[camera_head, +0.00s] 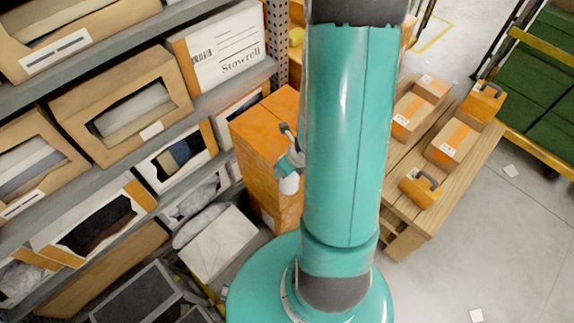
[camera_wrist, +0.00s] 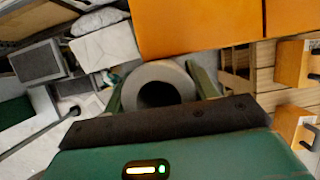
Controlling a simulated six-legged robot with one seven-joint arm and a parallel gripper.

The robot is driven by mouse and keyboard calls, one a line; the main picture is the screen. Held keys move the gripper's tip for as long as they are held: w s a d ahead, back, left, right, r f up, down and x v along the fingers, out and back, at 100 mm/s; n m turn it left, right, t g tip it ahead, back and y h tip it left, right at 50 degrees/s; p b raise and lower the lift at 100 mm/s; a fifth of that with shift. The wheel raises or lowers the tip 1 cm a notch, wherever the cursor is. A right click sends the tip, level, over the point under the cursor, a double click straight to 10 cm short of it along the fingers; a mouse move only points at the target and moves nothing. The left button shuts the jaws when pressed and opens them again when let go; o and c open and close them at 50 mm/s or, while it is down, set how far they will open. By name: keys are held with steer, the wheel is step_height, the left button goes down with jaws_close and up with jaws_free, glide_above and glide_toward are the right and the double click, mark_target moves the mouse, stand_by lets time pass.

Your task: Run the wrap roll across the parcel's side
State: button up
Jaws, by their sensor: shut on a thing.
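The parcel is a tall orange box (camera_head: 258,168) standing by the rack, left of my arm in the head view. In the wrist view its orange face (camera_wrist: 195,25) fills the top. The wrap roll (camera_wrist: 165,73) is a pale grey cylinder with a dark hollow core, seen end-on in the wrist view. My gripper (camera_wrist: 160,92) is shut on it, one green finger on each side. In the head view the white end of the roll (camera_head: 289,185) shows below my gripper (camera_head: 290,164), in front of the parcel's side. I cannot tell whether roll and parcel touch. My arm hides part of the parcel.
A rack with boxes (camera_head: 120,95) runs along the left. A wooden pallet table (camera_head: 440,205) with several small cartons and orange cases stands right of my arm. Floor at right is mostly clear.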

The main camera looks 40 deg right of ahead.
steer(key=shift+w+d, duration=0.15)
steer(key=shift+d, duration=1.65)
steer(key=shift+w+d, duration=0.15)
steer(key=shift+d, duration=2.05)
steer(key=shift+w+d, duration=0.15)
steer(key=shift+d, duration=2.05)
steer(key=shift+w+d, duration=0.2)
steer(key=shift+d, duration=0.95)
steer(key=shift+w+d, duration=0.25)
steer(key=shift+d, duration=0.9)
steer(key=shift+w+d, duration=0.2)
steer(key=shift+d, duration=0.95)
steer(key=shift+c, duration=0.2)
steer(key=d, duration=0.5)
steer(key=shift+s, duration=0.15)
steer(key=s, duration=0.6)
steer(key=shift+s+d, duration=0.35)
steer(key=shift+s, duration=0.05)
